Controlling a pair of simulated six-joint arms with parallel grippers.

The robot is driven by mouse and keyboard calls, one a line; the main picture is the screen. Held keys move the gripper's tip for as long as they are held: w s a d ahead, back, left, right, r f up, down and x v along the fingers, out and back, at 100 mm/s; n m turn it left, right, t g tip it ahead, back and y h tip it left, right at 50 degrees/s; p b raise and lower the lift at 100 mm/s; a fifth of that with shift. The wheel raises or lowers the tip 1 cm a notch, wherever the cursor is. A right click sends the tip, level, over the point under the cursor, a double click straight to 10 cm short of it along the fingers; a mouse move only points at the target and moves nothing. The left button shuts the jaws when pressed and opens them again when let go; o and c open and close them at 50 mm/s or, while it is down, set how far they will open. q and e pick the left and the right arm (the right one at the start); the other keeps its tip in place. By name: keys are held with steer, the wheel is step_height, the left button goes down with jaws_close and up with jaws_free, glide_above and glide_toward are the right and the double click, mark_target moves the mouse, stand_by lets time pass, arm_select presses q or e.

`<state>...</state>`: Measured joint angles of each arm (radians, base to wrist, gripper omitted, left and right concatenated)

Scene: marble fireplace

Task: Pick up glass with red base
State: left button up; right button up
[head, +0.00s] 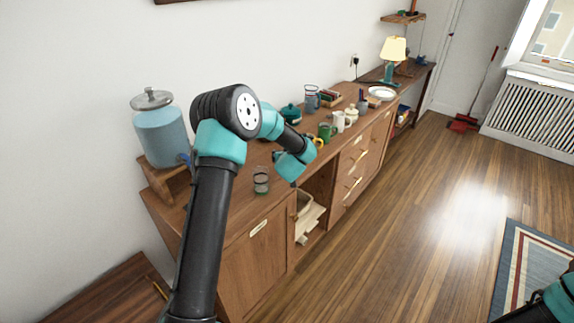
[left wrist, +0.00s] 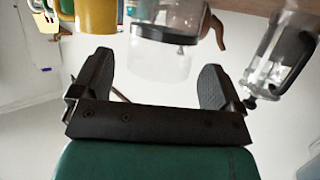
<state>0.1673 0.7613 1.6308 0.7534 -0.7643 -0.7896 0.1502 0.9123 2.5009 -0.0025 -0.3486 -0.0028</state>
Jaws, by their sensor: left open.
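In the left wrist view, which looks upside down, a clear glass (left wrist: 160,62) with a dark band at its base stands between and beyond the fingers of my left gripper (left wrist: 156,68). The base looks dark; I cannot make out red. The gripper is open, and I cannot tell whether either finger touches the glass. In the head view, a clear glass (head: 261,180) stands near the front edge of the wooden cabinet (head: 240,222); I cannot tell if it is the same one. My left arm hides the left fingers there. My right gripper is out of frame.
A wooden-handled vessel (left wrist: 215,32) and a French press (left wrist: 279,62) are close by the gripper. Mugs (left wrist: 98,14) stand to one side. A blue dispenser (head: 160,135) is at the cabinet's left end. A lamp (head: 392,58) stands farther back. The floor (head: 420,220) is open.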

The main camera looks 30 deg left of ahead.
arm_select(q)
steer(key=shift+x, duration=1.2)
steer(key=shift+c, duration=0.2)
steer(key=c, duration=1.3)
steer(key=shift+c, duration=0.2)
steer(key=shift+r, duration=0.45)
steer(key=s+f+v, duration=0.1)
steer(key=f+v, duration=0.1)
steer(key=v, duration=1.4)
steer(key=shift+s, duration=0.15)
steer(key=shift+d, duration=0.15)
